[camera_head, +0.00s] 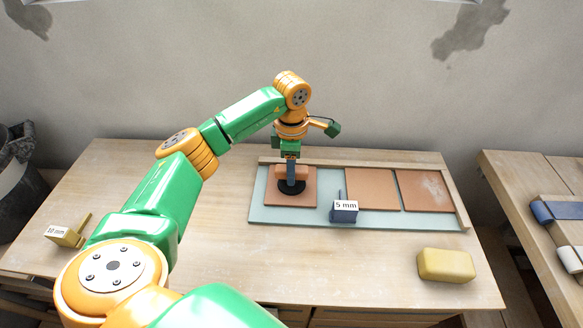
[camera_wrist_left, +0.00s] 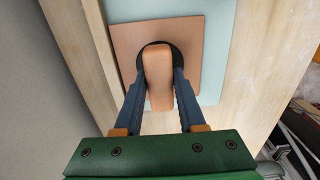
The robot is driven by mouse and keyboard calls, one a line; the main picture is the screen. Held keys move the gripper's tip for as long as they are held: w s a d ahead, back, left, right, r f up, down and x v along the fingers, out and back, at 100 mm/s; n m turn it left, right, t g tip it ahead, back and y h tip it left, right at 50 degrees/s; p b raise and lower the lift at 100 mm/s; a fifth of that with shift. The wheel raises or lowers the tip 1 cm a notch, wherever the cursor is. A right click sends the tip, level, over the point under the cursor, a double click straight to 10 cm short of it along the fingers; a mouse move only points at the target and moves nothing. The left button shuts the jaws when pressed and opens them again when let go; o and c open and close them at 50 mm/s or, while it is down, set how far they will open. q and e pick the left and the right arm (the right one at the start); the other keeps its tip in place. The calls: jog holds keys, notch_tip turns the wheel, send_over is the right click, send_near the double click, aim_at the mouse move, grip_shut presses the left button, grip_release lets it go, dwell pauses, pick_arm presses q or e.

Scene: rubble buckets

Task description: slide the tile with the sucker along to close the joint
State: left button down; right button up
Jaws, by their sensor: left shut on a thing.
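My left gripper (camera_head: 291,171) is shut on the orange handle of the sucker (camera_wrist_left: 158,75). The sucker's black cup (camera_head: 291,187) sits on a terracotta tile (camera_head: 305,200) at the left part of the pale blue-green board (camera_head: 260,212). Two more terracotta tiles, a middle one (camera_head: 371,190) and a right one (camera_head: 425,190), lie on the right part of the board with a narrow gap between them. A wide bare stretch of board lies between the sucker's tile and the middle tile. A dark blue 5 mm spacer (camera_head: 344,213) stands in that stretch near the front edge. My right gripper is out of view.
Wooden strips edge the board at the back and right (camera_head: 455,200). A yellow sponge (camera_head: 446,265) lies at the front right. A 10 mm block (camera_head: 68,235) stands at the left. A second bench (camera_head: 530,190) is at the right.

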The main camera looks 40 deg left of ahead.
aim_at(314, 185)
pick_arm(q)
jog(key=c, duration=1.3)
grip_release()
grip_shut()
jog(key=shift+w+d+r, duration=0.1)
jog(key=shift+w+d, duration=0.25)
jog(key=shift+d, duration=0.2)
jog(key=shift+w+d, duration=0.35)
jog(key=shift+d, duration=0.2)
jog(key=shift+w+d, duration=0.35)
jog(key=shift+d, duration=0.2)
jog(key=shift+w+d, duration=0.3)
jog(key=shift+d, duration=0.2)
jog(key=shift+w+d, duration=0.15)
jog(key=shift+d, duration=0.05)
jog(key=shift+w+d, duration=0.4)
jog(key=shift+d, duration=0.25)
jog(key=shift+w+d, duration=0.1)
jog(key=shift+d, duration=0.05)
